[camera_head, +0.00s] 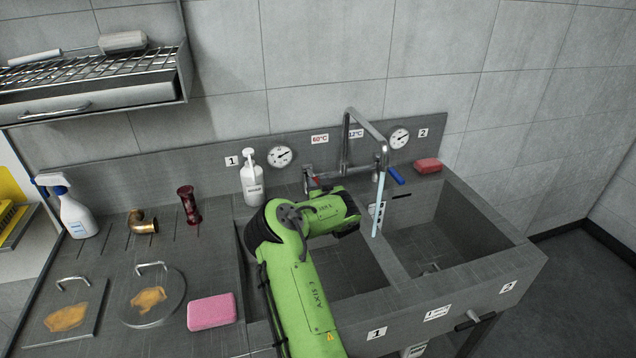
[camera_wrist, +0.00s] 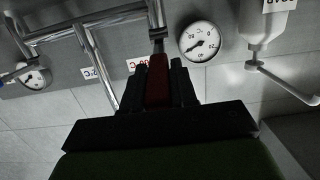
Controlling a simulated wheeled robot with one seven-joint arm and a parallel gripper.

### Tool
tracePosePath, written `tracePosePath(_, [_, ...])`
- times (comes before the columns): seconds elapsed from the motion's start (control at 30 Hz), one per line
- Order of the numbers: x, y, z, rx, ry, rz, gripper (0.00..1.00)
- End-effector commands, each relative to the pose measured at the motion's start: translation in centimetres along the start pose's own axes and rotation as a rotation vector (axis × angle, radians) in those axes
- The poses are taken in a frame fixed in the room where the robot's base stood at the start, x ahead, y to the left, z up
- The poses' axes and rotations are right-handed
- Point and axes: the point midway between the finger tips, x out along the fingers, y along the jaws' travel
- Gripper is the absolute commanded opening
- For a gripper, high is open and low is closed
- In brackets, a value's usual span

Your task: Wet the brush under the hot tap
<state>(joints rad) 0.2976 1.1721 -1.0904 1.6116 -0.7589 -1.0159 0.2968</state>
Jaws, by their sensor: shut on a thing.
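The tap (camera_head: 350,150) stands at the back of the double sink, its spout over the area between the basins. A pale blue stream of water (camera_head: 378,205) falls from the spout. The hot tap's red lever (camera_head: 313,182) sits below the 60°C label (camera_head: 320,139); the red lever also shows in the wrist view (camera_wrist: 157,90). My gripper (camera_wrist: 158,78) is shut on this red lever, one dark finger on each side. In the head view my green arm hides most of the gripper. I cannot make out a brush for certain.
The blue lever (camera_head: 396,175) and a red sponge (camera_head: 427,166) lie right of the tap. A soap dispenser (camera_head: 251,178) stands close left of my arm. A pink sponge (camera_head: 212,311), soiled lids, a brass elbow (camera_head: 142,222) and a spray bottle (camera_head: 75,212) occupy the left counter.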

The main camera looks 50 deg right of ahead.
Motion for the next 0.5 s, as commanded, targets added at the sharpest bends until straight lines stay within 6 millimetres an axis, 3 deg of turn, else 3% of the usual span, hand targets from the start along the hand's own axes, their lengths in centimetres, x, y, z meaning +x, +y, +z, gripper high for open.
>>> tracePosePath(0.03, [0.01,-0.02,-0.09,-0.001,0.003,-0.001,0.3])
tracePosePath(0.17, [0.01,-0.03,-0.09,-0.001,0.002,-0.001,0.49])
tracePosePath(0.5, [-0.37,0.02,-0.13,0.0,-0.001,0.0,0.49])
